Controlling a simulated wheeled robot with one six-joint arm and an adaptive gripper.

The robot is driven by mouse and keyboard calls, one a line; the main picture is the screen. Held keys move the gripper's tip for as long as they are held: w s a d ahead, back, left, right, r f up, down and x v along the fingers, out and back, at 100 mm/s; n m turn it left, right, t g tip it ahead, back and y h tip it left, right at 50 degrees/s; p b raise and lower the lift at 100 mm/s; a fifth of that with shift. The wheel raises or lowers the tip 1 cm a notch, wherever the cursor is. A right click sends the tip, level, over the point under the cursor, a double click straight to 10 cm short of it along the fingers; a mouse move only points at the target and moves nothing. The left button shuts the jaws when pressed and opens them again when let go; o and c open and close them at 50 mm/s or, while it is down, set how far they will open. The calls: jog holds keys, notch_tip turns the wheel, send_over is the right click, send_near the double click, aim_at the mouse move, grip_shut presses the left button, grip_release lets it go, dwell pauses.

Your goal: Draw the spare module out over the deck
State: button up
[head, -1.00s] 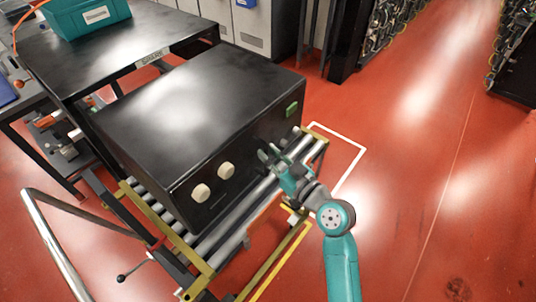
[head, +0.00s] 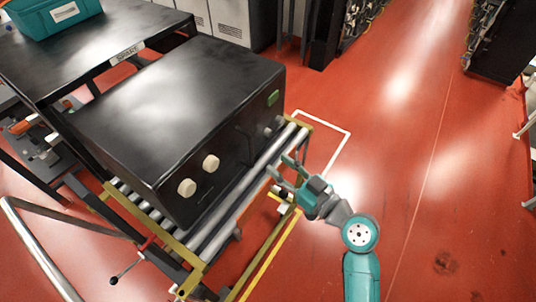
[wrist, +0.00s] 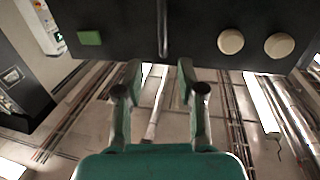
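The spare module (head: 170,110) is a large black box at the left in the head view. It rests partly over the yellow-framed roller deck (head: 230,222). Its front face has two cream knobs (head: 199,175), a green label and a dark upright handle (head: 245,138). In the wrist view the handle (wrist: 162,28) stands ahead of the fingers, roughly in line with the gap between them. My gripper (head: 280,169) is open and empty, off the front face and apart from the handle. It also shows in the wrist view (wrist: 159,82).
A black table (head: 100,50) with a "SPARE" label and a teal bin (head: 50,14) stands behind the module. A silver rail (head: 38,245) is at lower left. Racks (head: 500,50) stand at the far right. The red floor (head: 440,160) at right is clear.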

aim_at(252, 145)
jog(key=shift+v, duration=1.05)
jog(key=x, duration=1.3)
jog(key=shift+a, duration=0.25)
grip_shut()
jog(key=shift+d, duration=0.1)
